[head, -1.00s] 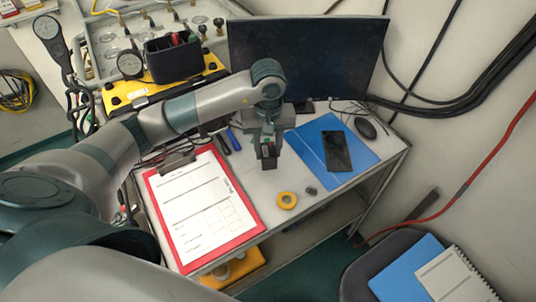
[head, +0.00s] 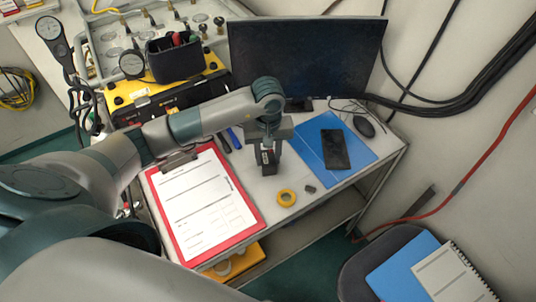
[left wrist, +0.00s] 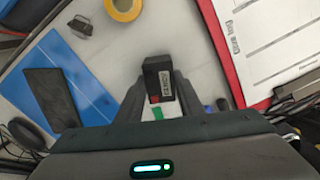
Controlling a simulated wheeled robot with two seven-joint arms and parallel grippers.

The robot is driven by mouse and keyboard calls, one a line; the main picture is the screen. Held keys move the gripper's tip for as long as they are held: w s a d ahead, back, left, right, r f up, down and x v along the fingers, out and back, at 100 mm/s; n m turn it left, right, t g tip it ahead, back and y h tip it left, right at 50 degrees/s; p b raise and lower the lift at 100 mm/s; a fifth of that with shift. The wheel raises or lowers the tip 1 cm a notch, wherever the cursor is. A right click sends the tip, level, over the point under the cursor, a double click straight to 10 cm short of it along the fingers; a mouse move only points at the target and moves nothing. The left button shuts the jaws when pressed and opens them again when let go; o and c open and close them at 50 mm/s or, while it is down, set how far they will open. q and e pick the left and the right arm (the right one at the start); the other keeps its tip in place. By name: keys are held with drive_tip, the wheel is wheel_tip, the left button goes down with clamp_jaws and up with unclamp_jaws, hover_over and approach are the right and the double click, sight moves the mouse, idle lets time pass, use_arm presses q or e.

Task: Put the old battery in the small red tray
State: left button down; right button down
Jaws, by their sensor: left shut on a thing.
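The old battery (head: 268,157) is a small black block with a white-lettered label. My left gripper (head: 267,150) is shut on it over the bare middle of the table, between the red clipboard and the blue folder. In the left wrist view the battery (left wrist: 158,79) sits upright between the fingertips (left wrist: 157,98), with bits of red and green beside it. I cannot tell whether it touches the table. I see no small red tray in these views. My right gripper is out of view.
A red clipboard (head: 158,182) with paper lies left of the gripper. A blue folder (head: 357,148) with a black phone (head: 335,150) lies right. A yellow tape roll (head: 287,198) and small grey piece (head: 310,188) are at the front. A monitor (head: 305,60) stands behind.

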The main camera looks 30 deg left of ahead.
sight(268, 158)
use_arm(q)
drive_tip(key=shift+f+b, duration=0.15)
drive_tip(key=shift+b, duration=0.15)
drive_tip(key=c, duration=1.2)
unclamp_jaws()
drive_tip(key=shift+r+p, duration=0.25)
drive_tip(key=shift+p, duration=0.15)
drive_tip(key=shift+r+b, duration=0.2)
drive_tip(key=shift+b, duration=0.15)
wheel_tip(268, 158, up, 12)
drive_tip(key=b, duration=0.4)
drive_tip(key=shift+f, duration=0.25)
